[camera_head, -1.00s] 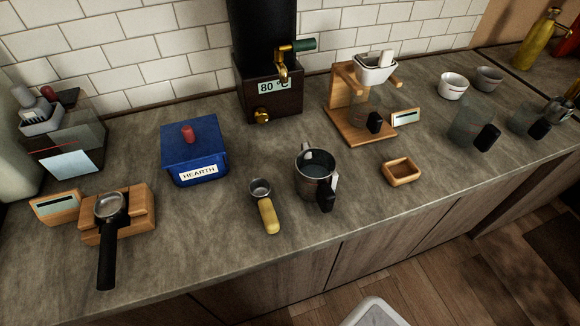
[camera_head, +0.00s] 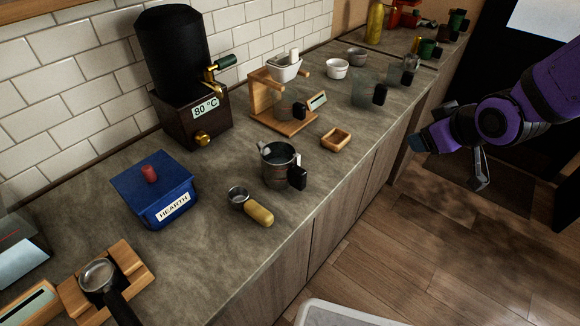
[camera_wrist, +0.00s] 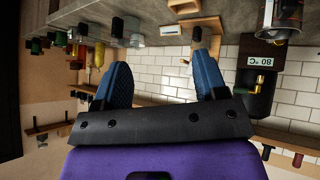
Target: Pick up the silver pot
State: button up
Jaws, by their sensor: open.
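The silver pot (camera_head: 279,168) stands upright on the grey counter, with its black handle toward the right front. It is open at the top and looks empty or dark inside. My gripper (camera_head: 450,162) hangs over the floor at the right, well apart from the pot and off the counter. In the wrist view my gripper (camera_wrist: 161,70) shows two blue fingers spread apart with nothing between them. That view is upside down; a shiny metal vessel (camera_wrist: 287,22), seemingly the pot, is cut off at its upper right corner.
A scoop with a yellow handle (camera_head: 255,210) lies left of the pot, and a small wooden tray (camera_head: 336,139) sits to its right. The blue HEARTH box (camera_head: 155,190), the black water dispenser (camera_head: 178,60) and a wooden dripper stand (camera_head: 275,100) are behind. The counter's front edge (camera_head: 310,225) is clear.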

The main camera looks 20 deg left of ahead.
jog(key=s+a+f+n+g+y, duration=0.1)
jog(key=s+a+f+n+y, duration=0.2)
jog(key=a+f, duration=0.65)
jog(key=g+y, duration=0.1)
jog(key=y, duration=0.4)
send_near(305, 182)
jog(key=a, duration=0.1)
jog(key=shift+n, duration=0.3)
jog(key=x, duration=1.1)
jog(key=shift+w+a+f, duration=0.1)
jog(key=shift+w+f, duration=0.1)
jog(key=shift+f, duration=0.05)
grip_shut()
